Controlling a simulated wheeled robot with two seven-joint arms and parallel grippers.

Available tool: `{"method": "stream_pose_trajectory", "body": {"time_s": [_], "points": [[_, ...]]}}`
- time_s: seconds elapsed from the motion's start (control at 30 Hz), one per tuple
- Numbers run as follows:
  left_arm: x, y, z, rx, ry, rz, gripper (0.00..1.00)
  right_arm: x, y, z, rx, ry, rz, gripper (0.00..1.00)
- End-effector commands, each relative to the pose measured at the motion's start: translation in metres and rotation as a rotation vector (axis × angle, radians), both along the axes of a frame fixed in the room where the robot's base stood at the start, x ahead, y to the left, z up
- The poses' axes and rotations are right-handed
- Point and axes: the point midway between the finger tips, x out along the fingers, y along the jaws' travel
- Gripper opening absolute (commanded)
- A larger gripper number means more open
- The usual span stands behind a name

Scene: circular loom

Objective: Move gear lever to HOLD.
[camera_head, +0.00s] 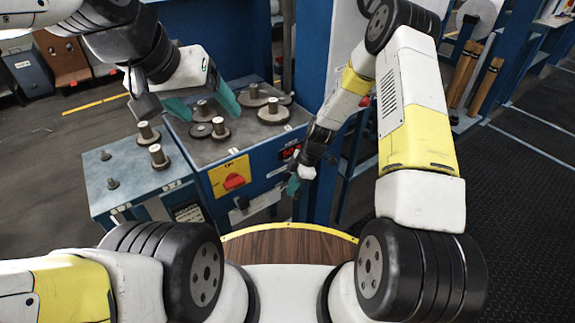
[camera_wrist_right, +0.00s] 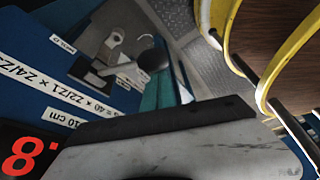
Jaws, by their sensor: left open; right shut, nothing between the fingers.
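The gear lever has a black ball knob (camera_wrist_right: 153,60) on a grey plate (camera_wrist_right: 90,66) in the right wrist view. A small label at the plate's upper left appears to read HOLD (camera_wrist_right: 62,45). In the head view a dark knob (camera_head: 243,202) shows low on the blue cabinet's front. My right gripper (camera_head: 293,186) is shut and empty, right of that knob. Its teal fingers (camera_wrist_right: 159,92) show close to the ball knob in the wrist view; contact cannot be told. My left gripper (camera_head: 200,104) is open and empty above the cabinet top, its teal fingers spread around gear posts.
The cabinet top (camera_head: 225,150) carries several gears on posts. A lower blue box (camera_head: 125,180) with gears stands left. A blue column rises behind my right arm.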

Motion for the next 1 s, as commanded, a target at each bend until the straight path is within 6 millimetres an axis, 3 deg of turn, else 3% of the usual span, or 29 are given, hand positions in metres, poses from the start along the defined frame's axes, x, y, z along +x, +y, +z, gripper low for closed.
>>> {"method": "stream_pose_trajectory", "body": {"time_s": [1.0], "points": [[0.000,0.000,0.000,0.000,0.000,0.000,0.75,0.001,-0.013,0.000,-0.001,-0.002,0.128,0.00]]}}
